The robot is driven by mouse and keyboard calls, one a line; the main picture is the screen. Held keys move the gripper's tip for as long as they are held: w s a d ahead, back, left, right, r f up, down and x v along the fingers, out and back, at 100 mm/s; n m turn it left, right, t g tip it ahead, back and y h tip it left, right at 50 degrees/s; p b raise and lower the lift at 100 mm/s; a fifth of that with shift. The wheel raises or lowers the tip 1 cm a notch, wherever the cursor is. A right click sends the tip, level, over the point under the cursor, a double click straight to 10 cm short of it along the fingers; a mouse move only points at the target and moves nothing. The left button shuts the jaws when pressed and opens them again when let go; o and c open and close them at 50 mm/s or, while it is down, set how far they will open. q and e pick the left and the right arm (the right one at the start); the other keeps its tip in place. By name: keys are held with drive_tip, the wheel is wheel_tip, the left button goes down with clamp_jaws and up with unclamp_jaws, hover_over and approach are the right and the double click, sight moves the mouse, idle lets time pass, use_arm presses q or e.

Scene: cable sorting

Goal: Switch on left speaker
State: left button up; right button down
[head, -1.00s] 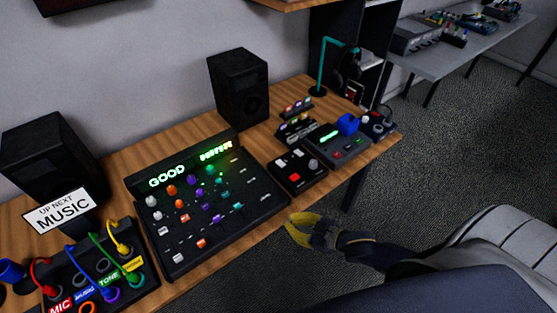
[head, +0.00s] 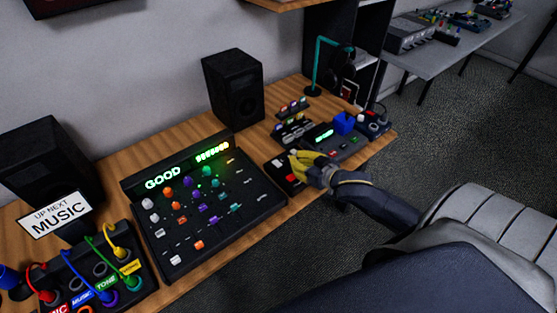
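The left speaker (head: 48,160) is a black box at the left of the wooden desk, partly behind a white sign reading "UP NEXT MUSIC" (head: 58,211). A second black speaker (head: 233,86) stands further right, against the wall. My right gripper (head: 294,165), with yellow fingers, is over a small black control box (head: 272,164) with white and red buttons. It hides part of that box, and I cannot tell whether it touches it or how far its fingers are apart. My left gripper is not in view.
A mixer (head: 178,263) with coloured knobs and a lit "GOOD" display fills the middle of the desk. A patch box (head: 72,280) with coloured cables is at front left. A headphone stand (head: 318,70) is behind.

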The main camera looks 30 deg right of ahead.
hover_over(280, 166)
drive_tip(key=f, duration=0.2)
drive_tip(key=w+f, duration=0.1)
drive_tip(key=shift+f, duration=0.35)
drive_tip(key=shift+s+f, duration=0.2)
drive_tip(key=shift+f, duration=0.35)
drive_tip(key=shift+s+f, duration=0.2)
drive_tip(key=shift+f, duration=1.2)
